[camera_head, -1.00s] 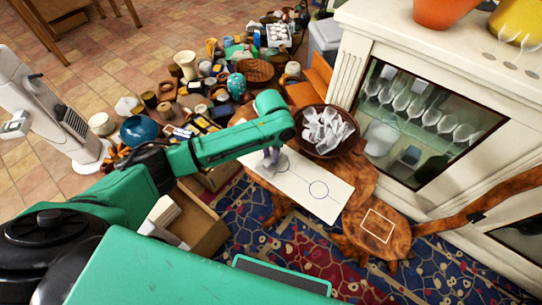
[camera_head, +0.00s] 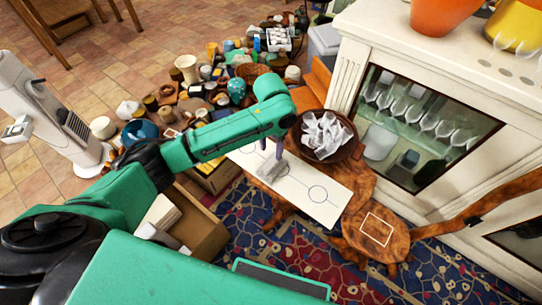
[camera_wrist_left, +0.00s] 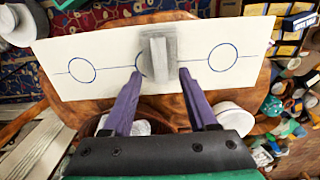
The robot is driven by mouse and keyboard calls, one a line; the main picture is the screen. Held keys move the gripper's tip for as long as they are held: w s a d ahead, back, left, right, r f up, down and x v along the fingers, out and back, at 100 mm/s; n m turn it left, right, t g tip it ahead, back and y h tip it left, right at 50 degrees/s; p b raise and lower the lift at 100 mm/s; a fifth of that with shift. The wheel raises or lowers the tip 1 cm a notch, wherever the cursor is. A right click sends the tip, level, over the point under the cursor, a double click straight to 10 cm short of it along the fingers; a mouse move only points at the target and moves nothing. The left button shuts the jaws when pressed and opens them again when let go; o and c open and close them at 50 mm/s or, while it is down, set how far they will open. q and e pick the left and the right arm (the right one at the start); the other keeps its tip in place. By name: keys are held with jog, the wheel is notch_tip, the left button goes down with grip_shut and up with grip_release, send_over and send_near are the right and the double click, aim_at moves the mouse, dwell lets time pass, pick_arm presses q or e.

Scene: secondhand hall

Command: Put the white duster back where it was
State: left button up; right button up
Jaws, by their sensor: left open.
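The white duster (camera_head: 271,169), a pale grey-white block with a raised grip, sits on a white board (camera_head: 318,190) marked with a line and blue circles. In the left wrist view the duster (camera_wrist_left: 157,62) partly covers the middle circle of the board (camera_wrist_left: 105,53). My left gripper (camera_head: 270,149) is just above the duster, its purple fingers pointing down. My right gripper is not in view.
A dark bowl of crumpled white pieces (camera_head: 350,147) stands beside the board. A small wooden table (camera_head: 400,243) with a white square outline is at right. A white cabinet (camera_head: 465,70) bounds the right side; assorted goods crowd the floor behind.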

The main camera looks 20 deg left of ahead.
pick_arm(q)
notch_tip(320, 180, up, 6)
jog(key=shift+f, duration=0.2)
